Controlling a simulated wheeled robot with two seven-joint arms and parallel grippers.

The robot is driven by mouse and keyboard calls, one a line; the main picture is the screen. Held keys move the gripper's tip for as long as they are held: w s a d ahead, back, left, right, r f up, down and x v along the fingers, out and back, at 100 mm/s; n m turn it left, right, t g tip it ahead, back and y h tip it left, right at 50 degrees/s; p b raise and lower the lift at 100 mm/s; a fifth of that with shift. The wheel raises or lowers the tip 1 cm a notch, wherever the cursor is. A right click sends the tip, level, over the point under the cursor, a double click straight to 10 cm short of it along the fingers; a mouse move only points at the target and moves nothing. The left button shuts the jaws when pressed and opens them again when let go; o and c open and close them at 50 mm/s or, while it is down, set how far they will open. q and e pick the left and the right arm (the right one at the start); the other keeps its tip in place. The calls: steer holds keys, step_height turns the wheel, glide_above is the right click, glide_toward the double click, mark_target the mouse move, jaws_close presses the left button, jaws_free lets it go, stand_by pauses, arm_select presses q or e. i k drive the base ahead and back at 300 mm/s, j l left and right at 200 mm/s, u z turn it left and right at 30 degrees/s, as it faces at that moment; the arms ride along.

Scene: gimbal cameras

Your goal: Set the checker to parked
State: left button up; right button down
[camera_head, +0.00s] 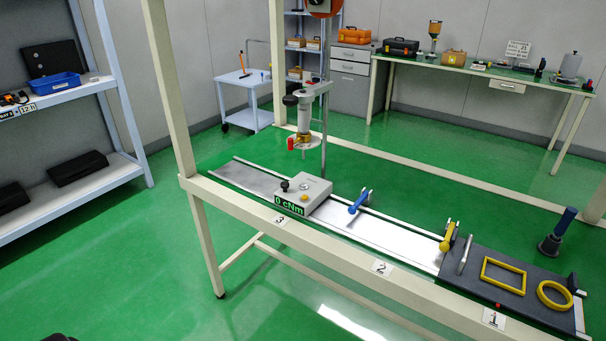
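The checker (318,190) looks to be the light grey box on the metal rail (385,238), near the label 3 (280,220). Its front display (290,205) reads "0 cNm" in green. A black knob (285,186), a small round fitting and a yellow button (304,197) are on the box. A hanging tool (303,122) with a red part is above and behind it; whether they touch is unclear. Neither gripper is clearly in view. A small dark shape at the bottom left edge is too cut off to identify.
A blue lever (359,201) and a yellow lever (448,237) stand along the rail to the right. A dark plate (478,296) near label 1 bears a yellow rectangular frame (503,277) and a yellow ring (555,295). Cream posts (171,85) frame the bench. Green floor is clear at left.

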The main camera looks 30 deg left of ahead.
mark_target(290, 193)
steer(key=u, duration=1)
steer(key=i+j, duration=0.4)
steer(key=i, duration=0.2)
steer(key=i+j+u, duration=0.1)
steer(key=i+j, duration=0.35)
steer(key=i, duration=0.1)
